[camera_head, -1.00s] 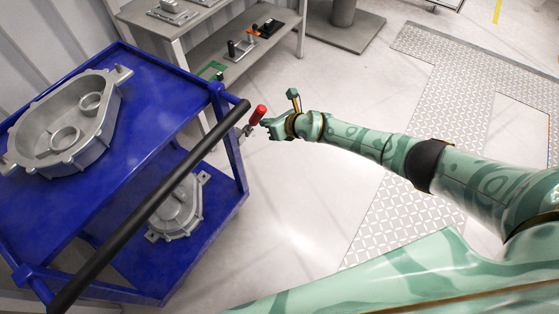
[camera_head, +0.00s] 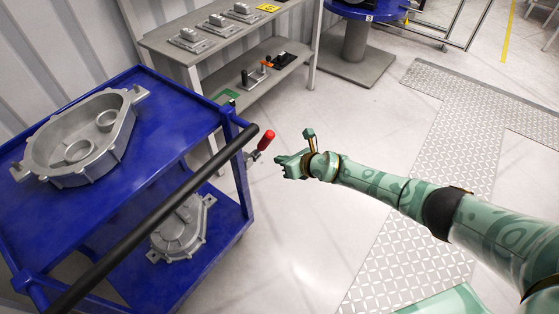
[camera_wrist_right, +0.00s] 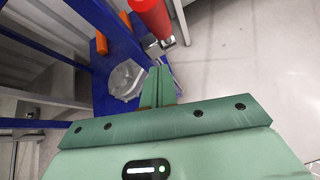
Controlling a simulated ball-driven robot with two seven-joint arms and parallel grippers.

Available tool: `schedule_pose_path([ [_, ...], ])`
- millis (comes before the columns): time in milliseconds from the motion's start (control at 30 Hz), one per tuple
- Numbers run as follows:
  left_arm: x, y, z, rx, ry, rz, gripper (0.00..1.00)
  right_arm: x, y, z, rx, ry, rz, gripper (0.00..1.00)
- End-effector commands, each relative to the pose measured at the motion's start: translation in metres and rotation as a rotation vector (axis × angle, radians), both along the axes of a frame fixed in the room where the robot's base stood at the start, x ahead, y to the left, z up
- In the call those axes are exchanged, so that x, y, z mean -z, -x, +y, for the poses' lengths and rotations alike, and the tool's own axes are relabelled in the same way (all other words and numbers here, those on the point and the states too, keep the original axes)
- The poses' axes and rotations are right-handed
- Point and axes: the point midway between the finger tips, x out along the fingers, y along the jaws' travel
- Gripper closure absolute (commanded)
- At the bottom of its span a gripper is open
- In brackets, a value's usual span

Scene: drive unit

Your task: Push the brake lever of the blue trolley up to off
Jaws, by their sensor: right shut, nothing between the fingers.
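The blue trolley (camera_head: 150,90) stands at the left with a black push bar. Its brake lever has a red handle (camera_head: 266,140) on a metal bracket at the near corner post, and the handle tilts up and to the right. My right gripper (camera_head: 279,162) is shut and empty, just below and to the right of the red handle, with a small gap in the head view. In the right wrist view the shut fingers (camera_wrist_right: 161,84) point toward the bracket, and the red handle (camera_wrist_right: 151,16) is cut off by the top edge. My left gripper is out of view.
A grey housing (camera_head: 85,140) lies on the trolley's top shelf and another casting (camera_head: 182,228) on the lower one.

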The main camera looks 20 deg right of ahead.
Motion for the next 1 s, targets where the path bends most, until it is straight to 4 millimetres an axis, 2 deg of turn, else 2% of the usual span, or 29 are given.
schedule_pose_path([
  [33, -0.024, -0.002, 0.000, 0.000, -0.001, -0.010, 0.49, -0.031, 0.006, -0.007, 0.002, 0.002, -0.012, 1.00],
  [167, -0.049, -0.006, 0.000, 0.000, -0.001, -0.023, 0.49, -0.055, 0.023, -0.017, 0.001, 0.002, -0.009, 1.00],
  [300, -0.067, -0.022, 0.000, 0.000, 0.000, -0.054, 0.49, -0.070, 0.037, -0.026, 0.001, 0.003, -0.005, 1.00],
  [500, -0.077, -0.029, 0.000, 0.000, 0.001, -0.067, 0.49, -0.078, 0.048, -0.032, 0.001, 0.004, -0.002, 1.00],
  [1000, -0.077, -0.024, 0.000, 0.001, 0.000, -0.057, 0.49, -0.076, 0.050, -0.034, 0.001, 0.004, 0.001, 1.00],
])
